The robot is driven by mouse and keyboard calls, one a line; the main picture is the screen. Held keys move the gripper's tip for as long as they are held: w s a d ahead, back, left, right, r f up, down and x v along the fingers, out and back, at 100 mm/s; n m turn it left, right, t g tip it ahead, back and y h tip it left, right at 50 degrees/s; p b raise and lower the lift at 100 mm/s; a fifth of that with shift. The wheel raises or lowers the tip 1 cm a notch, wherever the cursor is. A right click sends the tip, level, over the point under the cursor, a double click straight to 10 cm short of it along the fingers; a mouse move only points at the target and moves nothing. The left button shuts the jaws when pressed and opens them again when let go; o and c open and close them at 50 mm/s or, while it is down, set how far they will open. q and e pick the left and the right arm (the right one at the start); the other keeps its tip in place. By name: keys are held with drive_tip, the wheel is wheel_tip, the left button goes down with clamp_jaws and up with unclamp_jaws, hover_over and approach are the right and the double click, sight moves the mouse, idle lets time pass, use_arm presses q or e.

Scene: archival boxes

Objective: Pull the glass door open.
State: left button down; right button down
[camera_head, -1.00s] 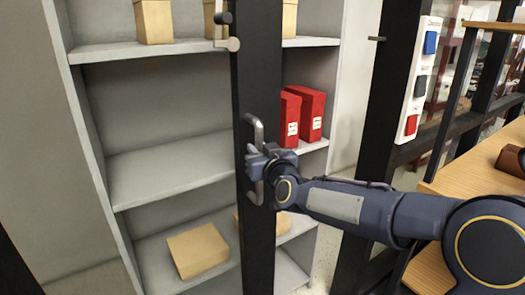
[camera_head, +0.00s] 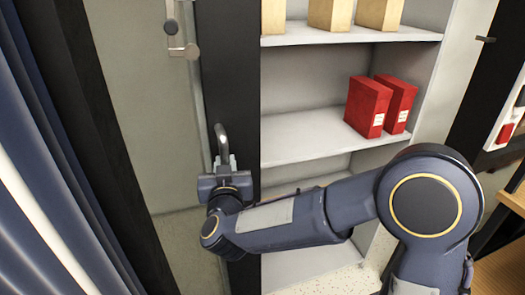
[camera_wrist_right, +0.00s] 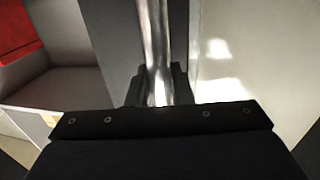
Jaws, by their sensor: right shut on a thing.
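My right gripper (camera_head: 224,172) is shut on the handle. In the right wrist view the shiny handle (camera_wrist_right: 155,45) runs between the dark fingers (camera_wrist_right: 158,88). The lower part of the handle is hidden by my gripper and wrist. My left gripper is not in view.
Behind the door are grey shelves (camera_head: 300,135) with two red boxes (camera_head: 368,105) and several tan boxes (camera_head: 330,14) above. A blue ribbed surface (camera_head: 50,190) lies at far left. A wooden table (camera_head: 513,198) stands at right.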

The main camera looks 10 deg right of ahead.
drive_tip(key=a, duration=0.6)
drive_tip(key=shift+s+a+p, duration=0.15)
drive_tip(key=shift+s+p, duration=0.05)
drive_tip(key=shift+p, duration=0.15)
drive_tip(key=c, duration=1.3)
unclamp_jaws()
drive_tip(key=shift+c, duration=0.2)
drive_tip(key=s+a+b, duration=0.1)
drive_tip(key=s, duration=0.6)
drive_tip(key=shift+s, duration=0.4)
